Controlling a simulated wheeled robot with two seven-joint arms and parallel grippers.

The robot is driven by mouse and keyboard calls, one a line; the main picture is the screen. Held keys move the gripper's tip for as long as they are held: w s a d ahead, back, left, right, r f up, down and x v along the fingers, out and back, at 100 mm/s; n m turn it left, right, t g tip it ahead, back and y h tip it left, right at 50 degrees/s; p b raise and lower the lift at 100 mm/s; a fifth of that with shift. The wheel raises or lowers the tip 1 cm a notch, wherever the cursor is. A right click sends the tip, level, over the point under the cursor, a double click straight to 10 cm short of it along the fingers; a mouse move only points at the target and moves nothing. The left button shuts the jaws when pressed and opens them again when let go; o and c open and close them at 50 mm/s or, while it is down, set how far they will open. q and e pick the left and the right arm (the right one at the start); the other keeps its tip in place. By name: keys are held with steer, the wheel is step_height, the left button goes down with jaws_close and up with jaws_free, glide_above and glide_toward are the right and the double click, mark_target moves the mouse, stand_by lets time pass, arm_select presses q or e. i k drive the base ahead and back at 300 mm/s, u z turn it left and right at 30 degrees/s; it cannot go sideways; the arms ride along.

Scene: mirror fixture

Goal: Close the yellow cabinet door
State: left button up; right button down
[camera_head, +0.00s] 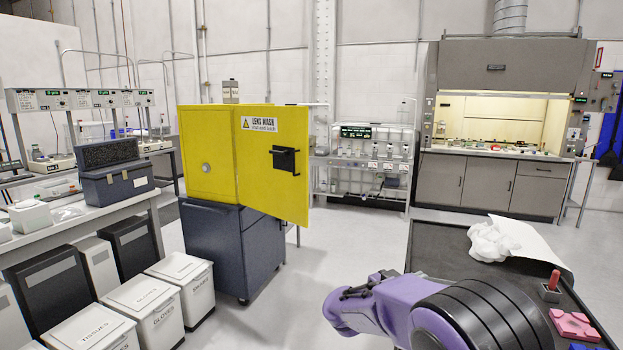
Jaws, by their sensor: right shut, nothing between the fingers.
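The yellow cabinet (207,150) stands on a dark blue wheeled base left of the picture's middle. Its yellow door (278,190) is swung open from the cabinet's near corner. Its free edge points to the right and toward me, past the base. The door's face carries a LENS WASH label (261,124) and a black handle (286,160). The cabinet's inside is hidden behind the door. My right gripper (360,291) shows small and dark beside my purple arm at the bottom. It is shut and empty, below and right of the door, apart from it. My left gripper is out of view.
A dark table (440,255) at right holds crumpled white cloth (492,240), a red-handled tool (553,283) and a pink block (573,326). White lidded bins (182,268) and a bench with a dark case (116,184) stand at left. Open floor lies between base and table.

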mark_target(275, 186)
steer(key=z, duration=0.05)
steer(key=i, duration=1.45)
steer(key=u, duration=0.65)
steer(key=i, duration=0.7)
steer(key=u, duration=0.2)
